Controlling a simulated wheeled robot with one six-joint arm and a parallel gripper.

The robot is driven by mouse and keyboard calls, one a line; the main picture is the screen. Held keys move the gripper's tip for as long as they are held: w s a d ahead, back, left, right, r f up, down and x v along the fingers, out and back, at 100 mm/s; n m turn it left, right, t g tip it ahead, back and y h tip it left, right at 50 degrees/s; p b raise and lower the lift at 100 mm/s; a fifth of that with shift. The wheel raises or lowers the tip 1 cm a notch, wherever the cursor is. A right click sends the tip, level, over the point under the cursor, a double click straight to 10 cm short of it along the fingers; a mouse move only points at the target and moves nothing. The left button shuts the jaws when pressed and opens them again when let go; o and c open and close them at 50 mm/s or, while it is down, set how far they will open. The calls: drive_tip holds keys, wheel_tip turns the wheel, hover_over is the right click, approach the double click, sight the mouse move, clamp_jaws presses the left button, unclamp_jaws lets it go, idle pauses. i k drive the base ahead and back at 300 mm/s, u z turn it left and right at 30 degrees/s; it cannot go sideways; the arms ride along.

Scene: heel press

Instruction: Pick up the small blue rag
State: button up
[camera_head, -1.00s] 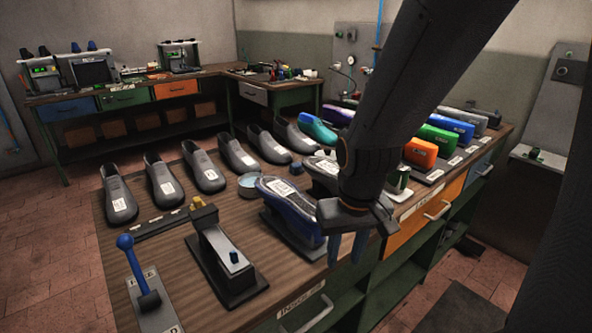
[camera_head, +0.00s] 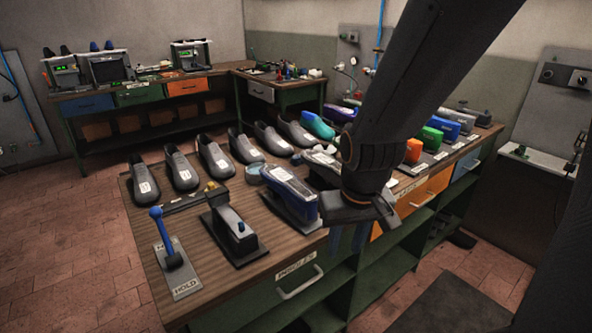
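No blue rag can be made out for certain on the bench. A small blue piece (camera_head: 241,226) sits on the black press block (camera_head: 236,243) near the front, but it is too small to tell what it is. My gripper (camera_head: 348,239) hangs down in front of the bench's right front part, its two blue-grey fingers apart with nothing seen between them. My arm hides part of the bench top behind it.
A blue-handled lever (camera_head: 161,240) stands at the bench's front left corner. Grey shoes (camera_head: 179,171) line the back, and a blue-soled shoe (camera_head: 290,189) rests on a stand beside my gripper. A round tin (camera_head: 253,174) stands behind it.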

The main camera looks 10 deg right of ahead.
sight(295, 160)
drive_tip(key=k, duration=0.1)
drive_tip(key=z, duration=1.8)
drive_tip(key=i, duration=1.55)
drive_tip(key=u, duration=2.6)
drive_tip(key=i, duration=0.5)
drive_tip(key=u, duration=0.05)
